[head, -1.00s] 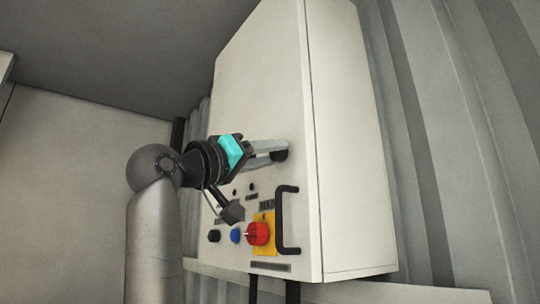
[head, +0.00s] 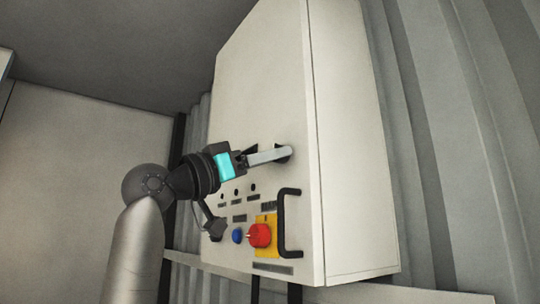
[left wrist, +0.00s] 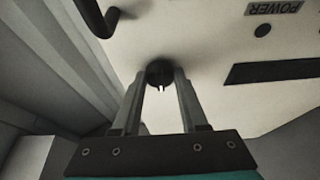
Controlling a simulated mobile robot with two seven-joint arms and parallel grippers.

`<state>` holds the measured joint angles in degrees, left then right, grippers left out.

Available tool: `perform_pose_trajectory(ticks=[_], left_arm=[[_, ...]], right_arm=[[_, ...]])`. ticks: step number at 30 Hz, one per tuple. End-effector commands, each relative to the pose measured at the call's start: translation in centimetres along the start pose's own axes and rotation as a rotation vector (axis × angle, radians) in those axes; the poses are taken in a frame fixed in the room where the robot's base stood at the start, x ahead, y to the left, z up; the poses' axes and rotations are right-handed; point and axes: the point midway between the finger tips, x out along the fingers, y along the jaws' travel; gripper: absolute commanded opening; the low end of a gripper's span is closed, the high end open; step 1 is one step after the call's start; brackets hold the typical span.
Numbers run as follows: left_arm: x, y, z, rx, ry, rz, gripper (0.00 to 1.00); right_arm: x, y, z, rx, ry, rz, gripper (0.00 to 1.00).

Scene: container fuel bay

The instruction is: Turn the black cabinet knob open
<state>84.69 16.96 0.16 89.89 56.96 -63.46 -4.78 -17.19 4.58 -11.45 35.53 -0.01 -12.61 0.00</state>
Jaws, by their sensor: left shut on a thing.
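The black cabinet knob (head: 284,160) is on the front of the pale cabinet (head: 255,85), mostly covered by my fingertips in the head view. My left gripper (head: 287,152) reaches it from the left and is shut on it. In the left wrist view the round black knob (left wrist: 160,70) sits between the two finger ends of the left gripper (left wrist: 160,82), one finger on each side. How far the knob is turned I cannot tell. My right gripper is in neither view.
Below the knob are a red switch (head: 260,235) on a yellow plate, a blue button (head: 237,236) and a black handle (head: 284,222) standing out from the door. A corrugated wall (head: 440,130) is to the right. Open room lies left of the cabinet.

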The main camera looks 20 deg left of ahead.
Motion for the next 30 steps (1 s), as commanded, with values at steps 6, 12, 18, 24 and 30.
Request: perform_pose_trajectory(ticks=[6,12,18,24,30], left_arm=[[0.0,0.0,0.0,0.003,0.000,-0.001,0.00],[0.0,0.0,0.0,0.003,0.000,-0.001,0.60],[0.0,0.0,0.0,0.002,0.000,-0.001,0.73],[-0.1,0.0,0.0,0.002,0.000,-0.001,0.73],[-2.5,-0.1,0.2,0.004,0.000,-0.004,0.73]], right_arm=[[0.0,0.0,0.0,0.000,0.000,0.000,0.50],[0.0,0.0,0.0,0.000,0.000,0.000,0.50],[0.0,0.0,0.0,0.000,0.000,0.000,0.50],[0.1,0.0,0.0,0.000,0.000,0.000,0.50],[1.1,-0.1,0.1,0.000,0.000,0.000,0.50]])
